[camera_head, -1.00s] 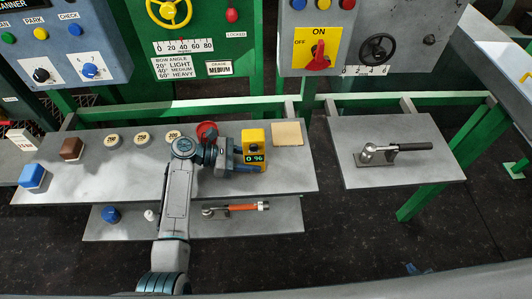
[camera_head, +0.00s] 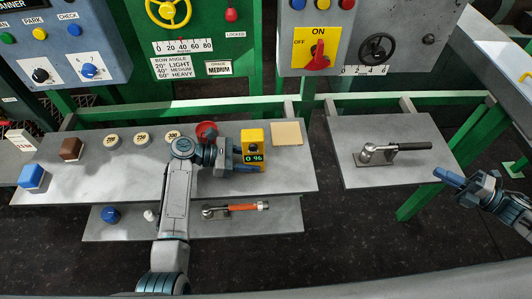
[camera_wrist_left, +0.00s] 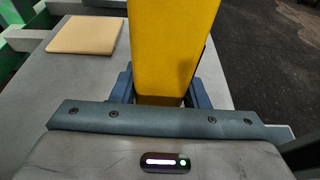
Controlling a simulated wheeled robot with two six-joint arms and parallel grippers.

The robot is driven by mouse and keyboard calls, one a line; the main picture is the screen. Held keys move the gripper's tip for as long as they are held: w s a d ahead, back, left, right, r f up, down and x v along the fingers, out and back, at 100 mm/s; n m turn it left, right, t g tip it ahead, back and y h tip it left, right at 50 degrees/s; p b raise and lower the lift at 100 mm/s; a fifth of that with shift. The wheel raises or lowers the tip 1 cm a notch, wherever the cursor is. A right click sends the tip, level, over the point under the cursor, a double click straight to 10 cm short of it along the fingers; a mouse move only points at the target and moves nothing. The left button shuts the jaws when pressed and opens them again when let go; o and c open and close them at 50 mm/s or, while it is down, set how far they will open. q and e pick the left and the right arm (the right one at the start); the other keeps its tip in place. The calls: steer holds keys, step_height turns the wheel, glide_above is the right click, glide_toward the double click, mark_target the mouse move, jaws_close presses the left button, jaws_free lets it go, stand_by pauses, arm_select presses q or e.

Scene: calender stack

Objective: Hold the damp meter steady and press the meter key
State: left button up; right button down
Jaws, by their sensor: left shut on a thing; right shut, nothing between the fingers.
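The yellow damp meter (camera_head: 252,137) stands upright on the grey shelf, its dark display reading "0 96". My left gripper (camera_head: 240,158) is shut on it from the left. In the left wrist view the damp meter (camera_wrist_left: 170,45) fills the space between the blue fingers of my left gripper (camera_wrist_left: 160,88). The meter key is too small to make out clearly in the head view. My right gripper (camera_head: 444,174) is shut and empty at the right, beside the right-hand shelf and well apart from the meter.
The grey shelf (camera_head: 100,185) also bears a tan square pad (camera_head: 286,133), a red round thing (camera_head: 207,130), several discs, and brown (camera_head: 71,149) and blue (camera_head: 32,177) blocks. The right shelf (camera_head: 400,178) holds a black-handled tool (camera_head: 390,150). A gap separates the two shelves.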

steer(key=a+r+n+g+y, duration=0.1)
steer(key=a+g, duration=0.1)
steer(key=a, duration=1)
steer(key=w+a+r+n+g+y, duration=0.1)
steer(key=a+n+g, duration=0.1)
steer(key=a, duration=1.1)
steer(key=a+r+n+g+y, duration=0.1)
steer(key=a+g, duration=0.3)
steer(key=a, duration=0.8)
steer(key=shift+w+a+r+n+y, duration=0.25)
steer(key=shift+w+n+y, duration=0.05)
steer(key=shift+w+y, duration=0.1)
